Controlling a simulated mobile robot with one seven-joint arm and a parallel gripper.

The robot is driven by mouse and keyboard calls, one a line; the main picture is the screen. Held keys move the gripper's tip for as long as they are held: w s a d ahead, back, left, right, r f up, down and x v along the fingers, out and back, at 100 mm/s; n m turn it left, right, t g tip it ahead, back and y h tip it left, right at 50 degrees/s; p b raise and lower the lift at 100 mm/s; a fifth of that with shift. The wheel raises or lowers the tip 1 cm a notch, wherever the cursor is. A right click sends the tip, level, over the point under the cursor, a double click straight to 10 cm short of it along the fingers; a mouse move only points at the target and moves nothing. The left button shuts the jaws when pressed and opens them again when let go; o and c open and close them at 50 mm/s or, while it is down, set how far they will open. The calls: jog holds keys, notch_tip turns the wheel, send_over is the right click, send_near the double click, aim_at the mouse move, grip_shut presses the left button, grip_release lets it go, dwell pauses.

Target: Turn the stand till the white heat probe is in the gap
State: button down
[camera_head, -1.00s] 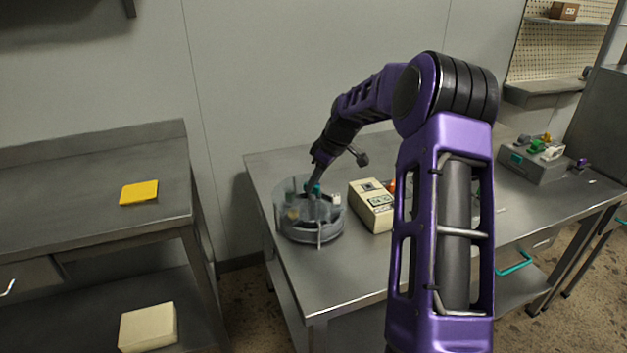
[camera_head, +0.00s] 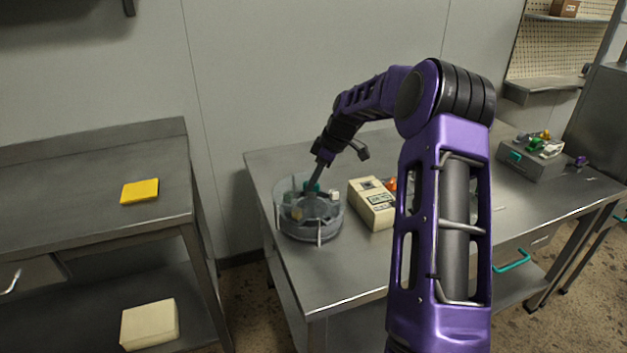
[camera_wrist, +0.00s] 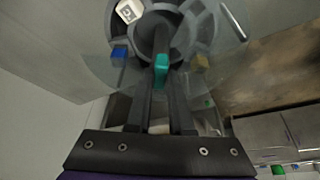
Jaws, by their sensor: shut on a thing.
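The stand (camera_head: 318,229) is a round grey carousel under a clear cover, on the middle table. In the wrist view its ring (camera_wrist: 197,30) fills the top. My gripper (camera_wrist: 160,72) points down into the stand and is shut on a teal piece (camera_wrist: 161,64) near the middle. A white block (camera_wrist: 129,11) with a dark mark, likely the white heat probe, sits in the ring at upper left; in the head view a white piece (camera_head: 334,195) shows at the stand's right side. A blue block (camera_wrist: 119,52) and a yellow block (camera_wrist: 200,62) sit on either side. I cannot make out the gap clearly.
A beige meter box (camera_head: 373,208) stands close to the right of the stand. A grey box with coloured pieces (camera_head: 531,162) is at the far right. A yellow pad (camera_head: 140,191) lies on the left bench. The table front is clear.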

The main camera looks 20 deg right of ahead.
jog(key=c, duration=0.8)
grip_release()
jog(key=shift+r, duration=0.1)
jog(key=p+v, duration=0.1)
jog(key=v, duration=1.6)
jog(key=shift+r+p, duration=0.15)
jog(key=shift+p, duration=0.25)
